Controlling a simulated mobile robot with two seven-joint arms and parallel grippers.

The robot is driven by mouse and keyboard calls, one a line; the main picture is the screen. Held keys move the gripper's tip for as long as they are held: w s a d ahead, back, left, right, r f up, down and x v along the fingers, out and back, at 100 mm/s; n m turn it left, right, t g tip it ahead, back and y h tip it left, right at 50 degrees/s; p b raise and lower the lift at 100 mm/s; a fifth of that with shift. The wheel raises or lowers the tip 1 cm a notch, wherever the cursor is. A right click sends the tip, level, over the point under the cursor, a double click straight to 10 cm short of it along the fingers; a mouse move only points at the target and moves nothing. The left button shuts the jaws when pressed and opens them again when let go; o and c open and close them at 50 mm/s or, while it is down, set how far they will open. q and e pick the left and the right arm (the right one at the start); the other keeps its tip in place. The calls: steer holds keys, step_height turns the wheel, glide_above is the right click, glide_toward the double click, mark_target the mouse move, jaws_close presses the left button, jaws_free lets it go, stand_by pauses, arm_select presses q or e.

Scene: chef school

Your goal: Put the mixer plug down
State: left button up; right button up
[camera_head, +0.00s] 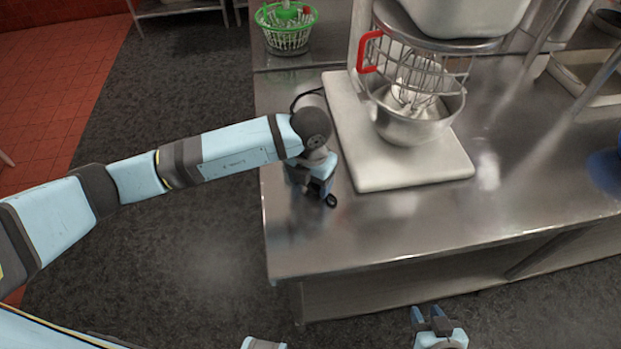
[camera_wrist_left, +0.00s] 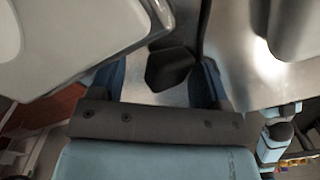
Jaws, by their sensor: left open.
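The mixer (camera_head: 390,160) stands on the steel table with a pale base, a metal bowl and a whisk behind a wire guard. Its black cord (camera_head: 307,95) loops out at the left side of the base. My left gripper (camera_head: 324,187) points down close above the table, just left of the mixer base. The black mixer plug (camera_head: 331,200) shows at its fingertips. In the left wrist view, the fingers are apart, with the dark plug (camera_wrist_left: 170,68) between them over the metal surface. My right gripper (camera_head: 430,316) is empty in front of the table, its fingers apart.
The steel table (camera_head: 400,232) is clear in front of the mixer base. A green and white basket (camera_head: 287,30) stands at the back left. The table's left edge lies close to my left gripper. A metal tray (camera_head: 585,75) is at the right.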

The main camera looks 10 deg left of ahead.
arm_select(q)
steer(key=shift+s+d+r+p, duration=0.1)
steer(key=shift+s+r+p, duration=0.05)
steer(key=shift+r+p, duration=0.15)
step_height(320, 180, up, 12)
steer(key=b, duration=0.1)
steer(key=shift+r, duration=0.2)
